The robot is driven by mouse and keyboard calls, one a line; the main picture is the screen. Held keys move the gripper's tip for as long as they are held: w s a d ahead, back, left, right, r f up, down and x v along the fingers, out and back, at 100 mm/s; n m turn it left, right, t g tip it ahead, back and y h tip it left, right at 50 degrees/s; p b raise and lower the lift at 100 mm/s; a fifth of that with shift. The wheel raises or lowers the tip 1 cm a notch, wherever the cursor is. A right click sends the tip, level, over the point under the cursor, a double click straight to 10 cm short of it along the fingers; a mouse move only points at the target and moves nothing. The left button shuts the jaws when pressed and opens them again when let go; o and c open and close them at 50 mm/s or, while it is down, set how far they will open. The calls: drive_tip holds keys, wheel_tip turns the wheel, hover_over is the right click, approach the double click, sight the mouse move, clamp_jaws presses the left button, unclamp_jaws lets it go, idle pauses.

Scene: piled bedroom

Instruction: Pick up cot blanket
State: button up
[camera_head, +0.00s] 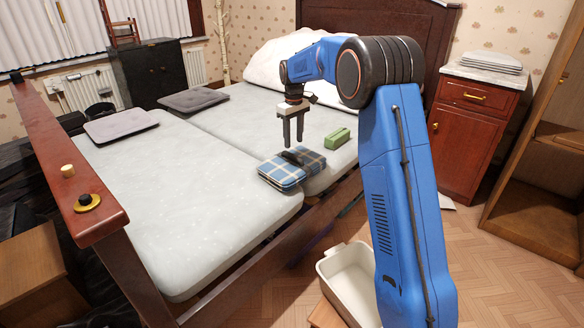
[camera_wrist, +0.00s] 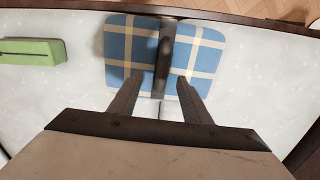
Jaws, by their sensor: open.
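The cot blanket (camera_head: 284,175) is a folded blue and cream plaid bundle with a dark strap or handle (camera_head: 292,157) across its top. It lies flat near the bed's front edge. In the wrist view the blanket (camera_wrist: 120,45) is in the upper middle, with the dark strap (camera_wrist: 165,50) running down its centre. My gripper (camera_head: 293,143) is open and empty, pointing down above the blanket's back side. In the wrist view its two fingers (camera_wrist: 160,82) are spread, one on each side of the strap's line. They look apart from the blanket.
A green block-shaped item (camera_head: 338,138) lies on the bed right of the blanket; it also shows in the wrist view (camera_wrist: 30,52). Grey cushions (camera_head: 120,125) lie farther left. A wooden bed rail (camera_head: 330,195) runs in front. A cream bin (camera_head: 348,285) stands below.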

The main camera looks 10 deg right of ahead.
sight(292, 154)
drive_tip(key=shift+s+a+f, duration=0.1)
drive_tip(key=shift+a+f, duration=0.05)
drive_tip(key=shift+f, duration=1.8)
drive_tip(key=shift+a+f, duration=0.1)
drive_tip(key=shift+f, duration=1.8)
clamp_jaws()
